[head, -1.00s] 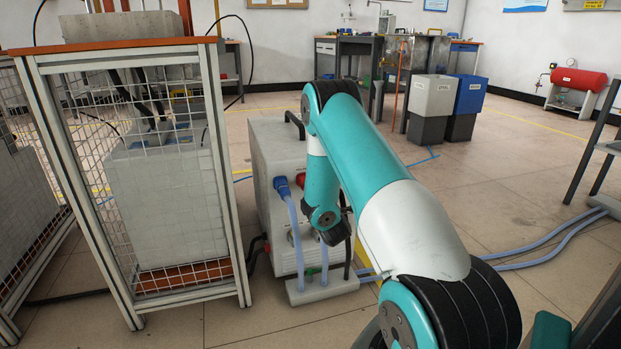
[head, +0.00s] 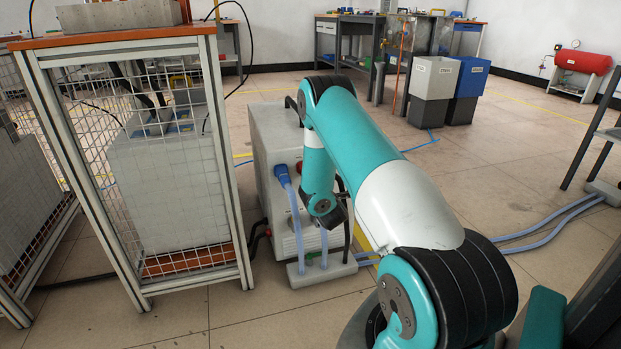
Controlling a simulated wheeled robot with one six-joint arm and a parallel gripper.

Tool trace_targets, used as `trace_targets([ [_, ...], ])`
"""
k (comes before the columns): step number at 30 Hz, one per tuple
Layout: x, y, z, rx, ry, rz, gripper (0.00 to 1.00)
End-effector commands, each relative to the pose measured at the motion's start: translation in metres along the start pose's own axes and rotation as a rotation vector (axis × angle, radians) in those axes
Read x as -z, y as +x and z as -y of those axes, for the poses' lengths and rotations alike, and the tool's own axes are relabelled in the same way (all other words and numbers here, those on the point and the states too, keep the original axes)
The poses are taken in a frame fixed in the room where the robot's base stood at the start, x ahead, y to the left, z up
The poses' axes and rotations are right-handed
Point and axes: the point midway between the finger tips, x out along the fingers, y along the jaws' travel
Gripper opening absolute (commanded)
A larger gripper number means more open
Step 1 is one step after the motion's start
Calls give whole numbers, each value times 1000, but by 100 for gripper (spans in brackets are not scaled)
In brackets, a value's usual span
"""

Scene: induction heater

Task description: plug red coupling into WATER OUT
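The grey heater unit (head: 272,150) stands on the floor left of my arm. A blue coupling (head: 282,174) on a pale blue hose is at its front face. A small red patch (head: 299,167) shows just right of the blue coupling, mostly covered by my arm; I cannot tell whether it is the red coupling or a port marking. A second pale hose (head: 324,246) rises from the block at the unit's foot towards my wrist. My gripper (head: 340,214) is a dark shape in front of the unit's face. Its fingers and anything between them are too hidden to tell. No WATER OUT label is readable.
A mesh-sided frame with a wooden top (head: 110,40) stands close on the left. A low grey block (head: 345,268) lies at the unit's foot. Pale hoses (head: 550,225) run along the floor to the right. Grey and blue bins (head: 434,80) stand behind.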

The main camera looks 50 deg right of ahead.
Motion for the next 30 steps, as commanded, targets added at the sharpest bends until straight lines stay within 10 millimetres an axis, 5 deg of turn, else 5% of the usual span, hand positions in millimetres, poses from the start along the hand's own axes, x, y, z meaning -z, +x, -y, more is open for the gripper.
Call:
trace_targets([
  [22, 0, 0, 0, 0, 0, 0, 57],
  [30, 0, 0, 0, 0, 0, 0, 0],
])
